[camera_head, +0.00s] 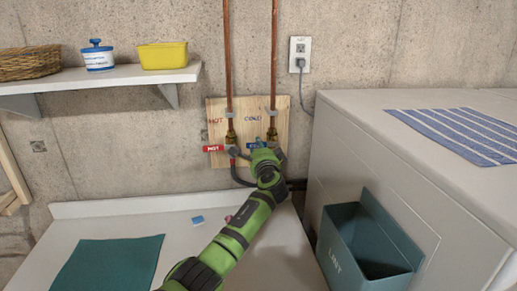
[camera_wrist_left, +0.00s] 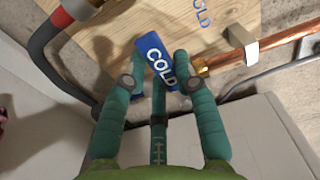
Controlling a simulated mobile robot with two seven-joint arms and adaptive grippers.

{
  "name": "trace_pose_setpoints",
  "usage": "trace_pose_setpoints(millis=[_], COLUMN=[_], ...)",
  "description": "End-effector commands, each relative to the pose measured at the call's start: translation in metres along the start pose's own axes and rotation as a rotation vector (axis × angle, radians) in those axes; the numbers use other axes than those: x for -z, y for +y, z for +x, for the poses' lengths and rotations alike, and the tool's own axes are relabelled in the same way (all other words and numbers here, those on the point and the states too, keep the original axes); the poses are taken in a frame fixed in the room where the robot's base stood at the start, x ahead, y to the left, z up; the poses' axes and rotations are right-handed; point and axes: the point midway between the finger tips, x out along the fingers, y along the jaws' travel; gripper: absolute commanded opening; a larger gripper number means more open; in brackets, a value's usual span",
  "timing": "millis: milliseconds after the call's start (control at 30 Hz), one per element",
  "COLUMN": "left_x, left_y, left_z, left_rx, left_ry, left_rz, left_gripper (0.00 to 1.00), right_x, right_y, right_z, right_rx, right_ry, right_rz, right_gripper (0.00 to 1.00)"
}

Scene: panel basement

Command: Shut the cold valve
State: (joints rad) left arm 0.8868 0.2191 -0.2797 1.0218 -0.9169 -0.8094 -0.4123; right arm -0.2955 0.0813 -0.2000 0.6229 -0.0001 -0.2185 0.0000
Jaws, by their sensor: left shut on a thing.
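The blue COLD lever (camera_wrist_left: 152,48) sits between the teal fingers of my left gripper (camera_wrist_left: 158,72) in the left wrist view. My left gripper is shut on it. In the head view the left gripper (camera_head: 262,150) is at the lower right of the wooden board (camera_head: 244,104) and hides most of the cold valve. A bit of the blue lever (camera_head: 252,146) shows beside it. The copper cold pipe (camera_head: 274,60) runs down to this valve and also shows in the left wrist view (camera_wrist_left: 285,50). My right gripper is in neither view.
The red HOT lever (camera_head: 213,148) points left beside the hot pipe (camera_head: 228,55). A white washer (camera_head: 345,150) with a teal bin (camera_head: 342,248) stands at right. A shelf (camera_head: 100,78) is at upper left. A small blue block (camera_head: 197,220) lies on the white top below.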

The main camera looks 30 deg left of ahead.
Motion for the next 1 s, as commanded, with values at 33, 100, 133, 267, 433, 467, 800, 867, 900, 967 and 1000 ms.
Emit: trace_pose_setpoints(millis=[33,100,133,267,433,467,800,867,900,967,1000], left_x=[0.000,0.000,0.000,0.000,0.000,0.000,0.000,0.000,0.001,0.001,0.001], left_y=[-0.001,-0.001,-0.001,-0.001,-0.002,-0.001,0.000,0.000,0.000,0.001,0.000], left_z=[0.000,0.000,0.000,0.000,0.000,0.000,-0.003,-0.006,-0.010,-0.016,-0.021], left_rx=[0.003,0.003,0.004,0.004,0.004,0.004,0.002,0.002,0.003,0.002,0.002], left_ry=[0.000,0.000,0.000,0.000,0.000,0.000,0.000,0.001,0.001,0.002,0.002], left_rz=[0.007,0.008,0.008,0.008,0.007,0.007,0.004,0.003,0.003,0.003,0.002], left_gripper=[0.00,0.00,0.00,0.00,0.54,0.54,0.54,0.54,0.54,0.54,0.54], right_x=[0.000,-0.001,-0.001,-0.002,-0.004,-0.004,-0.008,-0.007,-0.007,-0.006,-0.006], right_y=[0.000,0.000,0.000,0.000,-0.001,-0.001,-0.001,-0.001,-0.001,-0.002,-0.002], right_z=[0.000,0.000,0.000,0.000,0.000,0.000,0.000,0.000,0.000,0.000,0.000], right_rx=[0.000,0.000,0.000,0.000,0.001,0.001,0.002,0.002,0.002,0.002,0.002], right_ry=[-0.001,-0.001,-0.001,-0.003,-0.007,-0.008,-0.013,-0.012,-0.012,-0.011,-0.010], right_rz=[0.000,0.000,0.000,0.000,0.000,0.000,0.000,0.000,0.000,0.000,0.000], right_gripper=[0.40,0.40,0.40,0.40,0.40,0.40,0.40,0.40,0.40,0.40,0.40])
